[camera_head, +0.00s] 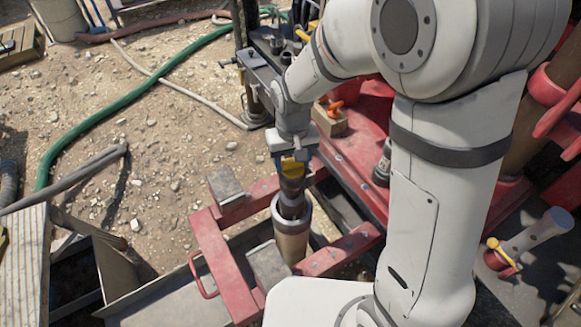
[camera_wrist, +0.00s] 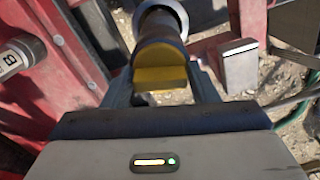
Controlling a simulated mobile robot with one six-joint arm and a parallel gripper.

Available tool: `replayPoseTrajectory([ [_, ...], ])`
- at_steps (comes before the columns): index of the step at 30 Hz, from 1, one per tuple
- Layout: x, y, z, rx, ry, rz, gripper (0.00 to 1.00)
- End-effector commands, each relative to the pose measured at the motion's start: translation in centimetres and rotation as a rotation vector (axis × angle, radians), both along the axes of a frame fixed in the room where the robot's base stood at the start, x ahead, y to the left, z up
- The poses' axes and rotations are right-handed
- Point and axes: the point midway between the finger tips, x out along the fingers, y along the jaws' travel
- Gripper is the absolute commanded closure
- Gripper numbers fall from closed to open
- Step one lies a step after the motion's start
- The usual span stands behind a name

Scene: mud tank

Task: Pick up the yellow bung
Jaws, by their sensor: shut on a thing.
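The yellow bung (camera_head: 292,168) is at the end of my gripper (camera_head: 288,160) in the head view, directly above a metal pipe (camera_head: 292,240). A darker brown body hangs below its yellow top, with its lower end at the pipe's mouth; I cannot tell how far it sits inside. In the wrist view the yellow top of the bung (camera_wrist: 160,76) lies between the two fingers of my gripper (camera_wrist: 160,88), which are shut on it. The pipe's rim (camera_wrist: 178,12) shows beyond the bung in that view.
A red frame (camera_head: 215,250) surrounds the pipe, with grey metal blocks (camera_head: 225,188) on it. A red deck (camera_head: 350,160) holds a wooden block with an orange item (camera_head: 335,106). A green hose (camera_head: 80,120) crosses gravel at left. An open trough (camera_head: 170,300) lies below.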

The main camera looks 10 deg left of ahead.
Motion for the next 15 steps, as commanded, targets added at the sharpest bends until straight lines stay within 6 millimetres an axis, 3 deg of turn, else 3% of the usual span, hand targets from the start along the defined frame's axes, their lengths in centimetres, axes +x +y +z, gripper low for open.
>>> replayPoseTrajectory([
  [6,-0.01,0.03,0.01,0.0,0.0,0.001,0.7],
  [15,-0.01,0.06,0.39,0.0,-0.001,0.001,0.7],
])
